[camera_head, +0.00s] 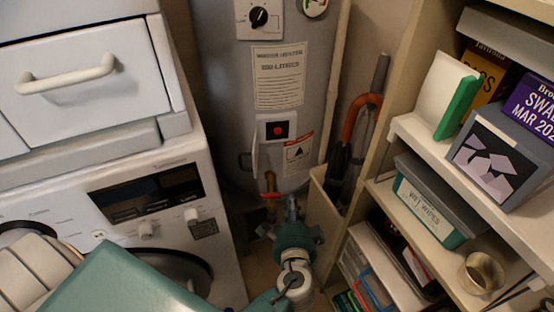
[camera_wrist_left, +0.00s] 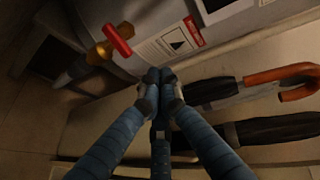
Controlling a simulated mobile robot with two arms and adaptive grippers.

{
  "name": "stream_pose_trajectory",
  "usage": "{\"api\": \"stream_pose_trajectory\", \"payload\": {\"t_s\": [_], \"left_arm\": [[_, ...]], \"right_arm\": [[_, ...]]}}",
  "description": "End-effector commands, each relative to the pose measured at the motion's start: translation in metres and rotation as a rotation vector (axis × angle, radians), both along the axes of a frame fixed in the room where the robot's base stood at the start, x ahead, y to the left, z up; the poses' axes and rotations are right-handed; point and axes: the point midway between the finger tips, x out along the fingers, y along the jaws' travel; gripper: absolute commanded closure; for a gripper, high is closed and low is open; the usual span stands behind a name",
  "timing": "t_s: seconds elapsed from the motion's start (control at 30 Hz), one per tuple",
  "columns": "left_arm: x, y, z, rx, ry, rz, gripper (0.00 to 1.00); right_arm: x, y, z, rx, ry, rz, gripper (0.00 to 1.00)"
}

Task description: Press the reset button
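The reset button (camera_head: 281,128) is a red disc on a black square, set in a white panel on the front of the grey water heater (camera_head: 222,90). A narrow white flap (camera_head: 255,156) stands open at the panel's left. My left gripper (camera_head: 292,204) is below the button and apart from it, in front of the heater's lower part. In the left wrist view my left gripper (camera_wrist_left: 160,78) has its blue fingers together at the tips, with nothing seen between them. The button cannot be made out there. My right gripper is not in view.
A red-handled valve (camera_head: 270,195) sits below the panel, left of my gripper; it also shows in the wrist view (camera_wrist_left: 118,40). A washing machine (camera_head: 120,230) stands left. Umbrellas (camera_head: 355,130) and laden shelves (camera_head: 440,160) stand right.

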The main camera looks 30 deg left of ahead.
Motion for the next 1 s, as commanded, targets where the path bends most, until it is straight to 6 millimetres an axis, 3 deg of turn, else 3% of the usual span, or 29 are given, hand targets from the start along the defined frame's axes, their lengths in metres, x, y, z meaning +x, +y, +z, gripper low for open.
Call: {"api": "stream_pose_trajectory", "payload": {"t_s": [0.03,0.13,0.3,0.77,1.0], "left_arm": [[0.003,0.004,0.014,0.033,-0.058,0.023,1.0],[0.002,0.015,0.055,0.09,-0.145,0.069,1.0],[-0.004,0.024,0.091,0.14,-0.219,0.114,1.0],[-0.002,0.027,0.099,0.149,-0.23,0.123,1.0],[0.026,0.046,0.101,0.149,-0.233,0.123,1.0]], "right_arm": [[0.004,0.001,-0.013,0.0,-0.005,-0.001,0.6],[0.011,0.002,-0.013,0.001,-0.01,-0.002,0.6],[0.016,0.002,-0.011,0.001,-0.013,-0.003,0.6],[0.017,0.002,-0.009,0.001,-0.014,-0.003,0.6],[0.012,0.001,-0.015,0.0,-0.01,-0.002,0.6]]}}
